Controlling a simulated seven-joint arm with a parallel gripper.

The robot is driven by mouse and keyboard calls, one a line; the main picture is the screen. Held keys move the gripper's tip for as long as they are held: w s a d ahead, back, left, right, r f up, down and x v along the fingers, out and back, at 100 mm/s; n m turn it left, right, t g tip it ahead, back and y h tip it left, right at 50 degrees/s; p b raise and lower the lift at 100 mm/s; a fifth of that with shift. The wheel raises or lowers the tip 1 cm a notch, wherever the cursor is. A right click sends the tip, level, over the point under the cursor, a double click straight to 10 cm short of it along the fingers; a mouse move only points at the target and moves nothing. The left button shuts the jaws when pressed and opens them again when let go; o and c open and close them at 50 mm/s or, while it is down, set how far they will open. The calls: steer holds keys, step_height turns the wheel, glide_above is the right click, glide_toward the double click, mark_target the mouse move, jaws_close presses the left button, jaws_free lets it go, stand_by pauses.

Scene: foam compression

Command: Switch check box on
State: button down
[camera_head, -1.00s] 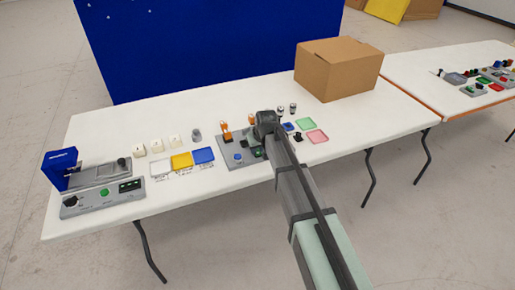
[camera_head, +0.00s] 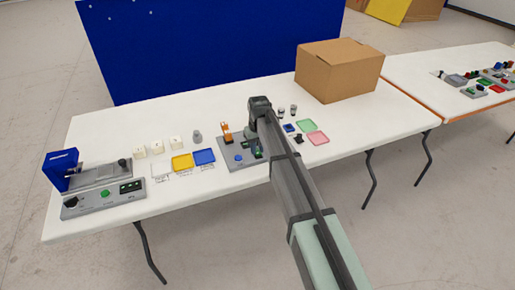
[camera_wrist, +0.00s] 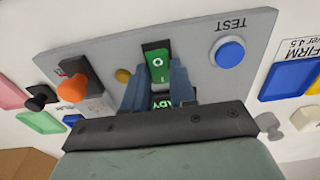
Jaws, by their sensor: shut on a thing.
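The grey panel (camera_wrist: 95,55) bears a green rocker switch (camera_wrist: 157,56) with a white O and I, a blue TEST button (camera_wrist: 229,51) and an orange-tipped lever (camera_wrist: 74,88). In the wrist view my gripper (camera_wrist: 158,78) has one finger on each side of the switch and is shut on it. A green READY display (camera_wrist: 163,103) shows partly between the fingers. In the head view the panel (camera_head: 231,160) is at the middle of the table. My wrist and arm hide the switch and my fingertips there.
A cardboard box (camera_head: 338,68) stands behind and right of the panel. Yellow (camera_head: 182,161) and blue (camera_head: 204,157) trays lie left, green (camera_head: 307,125) and pink (camera_head: 317,138) ones right. A grey device (camera_head: 104,193) fills the left end. A blue board (camera_head: 215,45) stands behind.

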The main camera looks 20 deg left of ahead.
mark_target(258, 152)
steer(key=c, duration=0.9)
jaws_free()
steer(key=r, duration=1.3)
steer(key=shift+s+d+r, duration=0.3)
steer(key=shift+r, duration=0.1)
